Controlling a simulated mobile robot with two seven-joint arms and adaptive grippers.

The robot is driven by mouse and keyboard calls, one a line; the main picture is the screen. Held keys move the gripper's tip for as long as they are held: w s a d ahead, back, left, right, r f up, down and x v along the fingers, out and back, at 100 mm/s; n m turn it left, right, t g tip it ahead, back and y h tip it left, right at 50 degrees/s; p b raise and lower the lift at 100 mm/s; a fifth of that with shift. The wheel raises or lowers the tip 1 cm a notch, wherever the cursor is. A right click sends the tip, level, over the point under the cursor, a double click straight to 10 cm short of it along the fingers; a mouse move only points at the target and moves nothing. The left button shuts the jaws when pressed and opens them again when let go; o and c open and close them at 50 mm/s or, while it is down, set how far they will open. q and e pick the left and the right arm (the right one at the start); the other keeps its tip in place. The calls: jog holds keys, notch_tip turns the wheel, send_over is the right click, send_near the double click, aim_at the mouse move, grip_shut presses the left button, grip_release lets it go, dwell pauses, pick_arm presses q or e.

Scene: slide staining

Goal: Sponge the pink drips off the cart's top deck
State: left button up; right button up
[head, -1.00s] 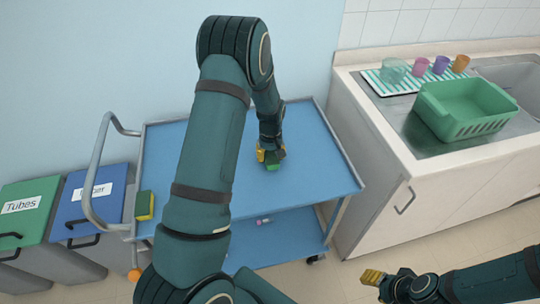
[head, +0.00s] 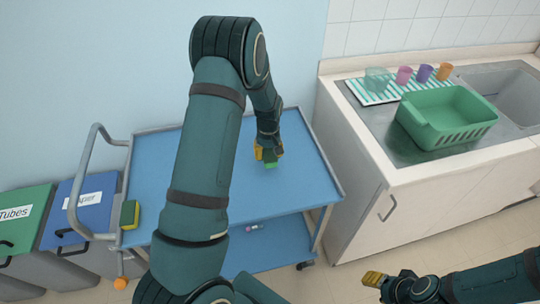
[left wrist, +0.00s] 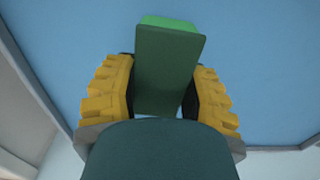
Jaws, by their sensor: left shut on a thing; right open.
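The cart's blue top deck (head: 310,180) fills the middle of the head view. My left gripper (head: 267,154) is shut on a green block (head: 271,164), which looks like a sponge, over the deck's right half. The block also shows between the yellow fingers in the left wrist view (left wrist: 166,70). I cannot tell whether it touches the deck. A second, yellow and green sponge (head: 130,215) is at the deck's left edge. I see no pink drips; my left arm hides part of the deck. My right gripper (head: 374,278) is open and empty, low at the right, away from the cart.
The counter (head: 390,170) stands right of the cart, with a green basket (head: 447,118), a striped mat (head: 352,88) and several cups. Two lidded bins (head: 75,212) stand left, past the cart's handle (head: 76,190). A small tube (head: 254,227) lies on the lower shelf.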

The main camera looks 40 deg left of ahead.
pick_arm(q)
jog(key=shift+r+p, duration=0.95)
jog(key=shift+r, duration=0.85)
pick_arm(e)
jog(key=shift+w+d+r, duration=0.25)
jog(key=shift+r, duration=0.35)
jog(key=shift+w+d+r, duration=0.2)
jog(key=shift+d+r, duration=0.05)
jog(key=shift+r, duration=0.3)
